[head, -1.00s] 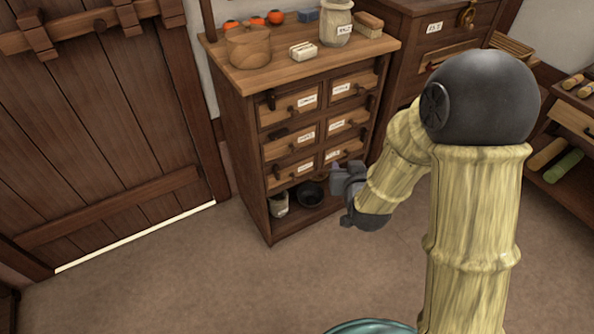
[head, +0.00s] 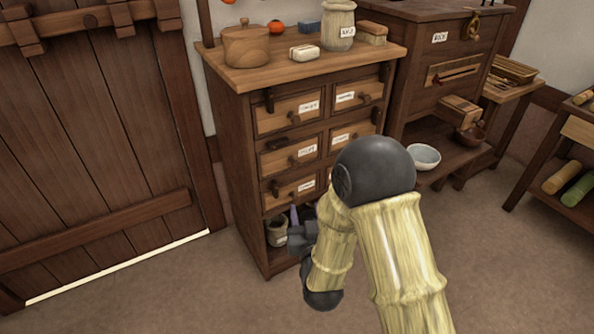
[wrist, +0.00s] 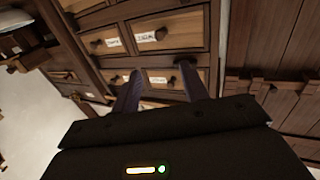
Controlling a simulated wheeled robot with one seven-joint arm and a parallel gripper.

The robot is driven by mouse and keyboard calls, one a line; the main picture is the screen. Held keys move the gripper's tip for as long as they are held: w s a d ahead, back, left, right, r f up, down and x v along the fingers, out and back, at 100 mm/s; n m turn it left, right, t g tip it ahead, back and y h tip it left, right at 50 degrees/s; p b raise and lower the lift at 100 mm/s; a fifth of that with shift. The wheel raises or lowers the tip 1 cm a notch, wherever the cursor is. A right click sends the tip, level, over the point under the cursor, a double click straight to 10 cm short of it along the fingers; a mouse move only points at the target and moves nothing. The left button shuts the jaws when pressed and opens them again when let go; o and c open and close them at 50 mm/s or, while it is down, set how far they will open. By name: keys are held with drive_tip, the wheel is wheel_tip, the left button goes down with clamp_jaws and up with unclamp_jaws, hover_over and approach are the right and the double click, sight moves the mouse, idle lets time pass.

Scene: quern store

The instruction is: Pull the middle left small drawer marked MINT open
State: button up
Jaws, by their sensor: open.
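The wooden cabinet (head: 243,150) has small drawers in two columns and three rows, each with a dark knob and a white label. The middle left drawer (head: 275,163) looks shut; its label is too small to read surely. My gripper (head: 294,214) is open and empty, in front of the cabinet's lower left part, below the middle left drawer. In the wrist view, the fingers of my gripper (wrist: 160,88) point toward labelled drawer fronts (wrist: 172,32) without visibly holding a knob.
A lidded wooden pot (head: 246,47), a white block (head: 304,53) and a labelled jar (head: 338,28) stand on the cabinet top. A small jar (head: 277,231) sits on the open bottom shelf. A larger chest (head: 425,75) and a white bowl (head: 423,157) are to the right. Floor is clear at front left.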

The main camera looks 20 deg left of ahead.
sight(297, 165)
drive_tip(key=shift+w+a, duration=0.1)
drive_tip(key=b+x, duration=0.4)
drive_tip(key=x, duration=1.3)
drive_tip(key=shift+w, duration=0.1)
clamp_jaws()
